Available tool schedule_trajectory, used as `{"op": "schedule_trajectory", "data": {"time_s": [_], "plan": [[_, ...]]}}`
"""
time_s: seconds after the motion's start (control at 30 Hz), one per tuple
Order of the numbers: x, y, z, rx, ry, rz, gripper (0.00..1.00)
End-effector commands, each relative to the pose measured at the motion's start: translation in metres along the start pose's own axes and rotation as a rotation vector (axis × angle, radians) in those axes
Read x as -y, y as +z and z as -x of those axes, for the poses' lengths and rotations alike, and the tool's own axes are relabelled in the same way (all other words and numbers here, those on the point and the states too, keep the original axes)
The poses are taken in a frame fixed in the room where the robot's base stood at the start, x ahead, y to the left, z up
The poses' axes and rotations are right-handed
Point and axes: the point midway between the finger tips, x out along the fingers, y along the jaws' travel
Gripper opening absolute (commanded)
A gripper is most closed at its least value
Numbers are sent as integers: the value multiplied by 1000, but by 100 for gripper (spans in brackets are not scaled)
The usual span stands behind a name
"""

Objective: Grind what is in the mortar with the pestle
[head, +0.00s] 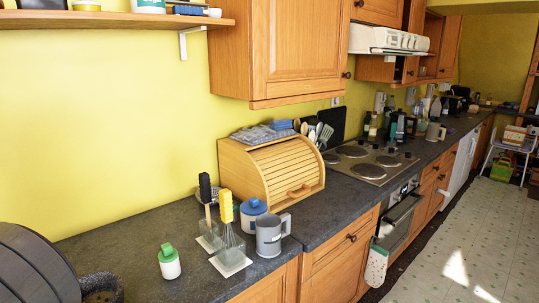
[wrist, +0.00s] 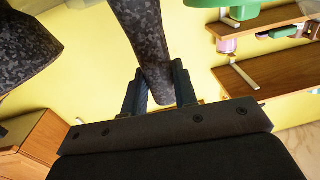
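The dark speckled stone mortar (head: 98,276) stands on the counter at the bottom left of the head view, cut off by the lower edge. Some brownish contents (head: 99,297) show inside it. In the wrist view my gripper (wrist: 158,88) has its two fingers on either side of the dark speckled pestle (wrist: 148,38), which runs out of the top of the picture. Its far end is out of sight. Another dark speckled piece (wrist: 28,40) at the upper left looks like the mortar. The gripper does not show in the head view.
A white bottle with green cap (head: 169,262) stands right of the mortar. Beyond are tools in square holders (head: 231,262), a blue-lidded jar (head: 251,216), a grey mug (head: 269,237) and a wooden bread box (head: 285,170). A shelf (head: 110,20) hangs above.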

Motion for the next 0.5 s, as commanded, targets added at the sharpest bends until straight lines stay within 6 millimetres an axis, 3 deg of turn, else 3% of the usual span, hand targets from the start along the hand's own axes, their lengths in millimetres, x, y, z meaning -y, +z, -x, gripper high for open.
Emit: {"op": "schedule_trajectory", "data": {"time_s": [0.17,0.5], "plan": [[0,-3,0,-2,0,-1,0],[0,-52,0,-6,1,-5,0]]}}
